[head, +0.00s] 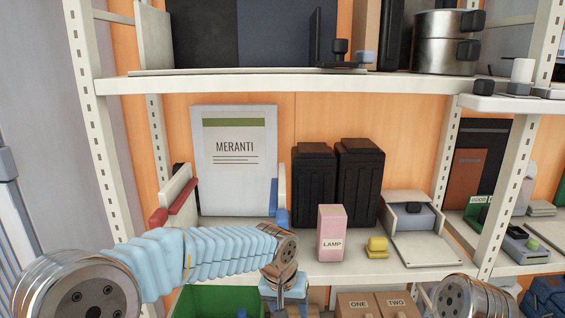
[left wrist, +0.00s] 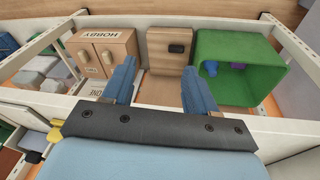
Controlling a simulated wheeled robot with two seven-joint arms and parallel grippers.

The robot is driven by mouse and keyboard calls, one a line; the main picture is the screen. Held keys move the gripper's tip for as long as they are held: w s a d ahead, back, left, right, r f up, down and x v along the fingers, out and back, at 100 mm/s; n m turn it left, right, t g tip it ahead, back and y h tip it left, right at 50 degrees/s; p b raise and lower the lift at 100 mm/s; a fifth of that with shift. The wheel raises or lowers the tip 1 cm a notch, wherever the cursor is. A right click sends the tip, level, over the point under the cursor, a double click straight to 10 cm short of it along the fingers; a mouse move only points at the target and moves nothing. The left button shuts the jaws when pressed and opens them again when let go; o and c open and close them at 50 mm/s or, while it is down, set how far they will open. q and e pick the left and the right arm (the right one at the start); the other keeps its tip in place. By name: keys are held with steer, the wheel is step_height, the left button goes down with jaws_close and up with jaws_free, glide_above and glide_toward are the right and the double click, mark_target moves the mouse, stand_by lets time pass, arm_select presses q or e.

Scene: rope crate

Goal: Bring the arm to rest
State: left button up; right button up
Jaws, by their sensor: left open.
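My left arm (head: 190,255) comes in from the lower left of the head view, its links covered in pale blue. It reaches across in front of the shelf unit. My left gripper (head: 285,305) points down at the bottom edge, partly cut off by the frame. In the left wrist view its two blue fingers (left wrist: 157,84) are spread apart with nothing between them. They are over the lower shelf, between the cardboard boxes and the green crate (left wrist: 197,70). The crate also shows in the head view (head: 205,297), partly behind the arm. My right gripper is not in view.
Boxes marked ONE (head: 357,304) and TWO (head: 396,303) sit on the lower shelf. The middle shelf above holds a pink LAMP box (head: 331,232), a yellow block (head: 376,247), black canisters (head: 360,180) and a MERANTI board (head: 235,165). A white upright (head: 510,195) stands at right.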

arm_select(q)
steer(key=s+a+f+g+h, duration=0.1)
steer(key=s+a+f, duration=0.1)
steer(key=f, duration=0.6)
steer(key=s+a+f, duration=0.1)
steer(key=a+f, duration=0.1)
steer(key=f, duration=0.6)
steer(key=s+a+f+n, duration=0.2)
steer(key=s+a+f, duration=0.2)
steer(key=s+f, duration=0.4)
steer(key=s+a+f+n+h, duration=0.1)
steer(key=s+a+f, duration=0.3)
steer(key=s+f, duration=0.4)
steer(key=shift+s+n, duration=0.5)
steer(key=shift+s, duration=0.35)
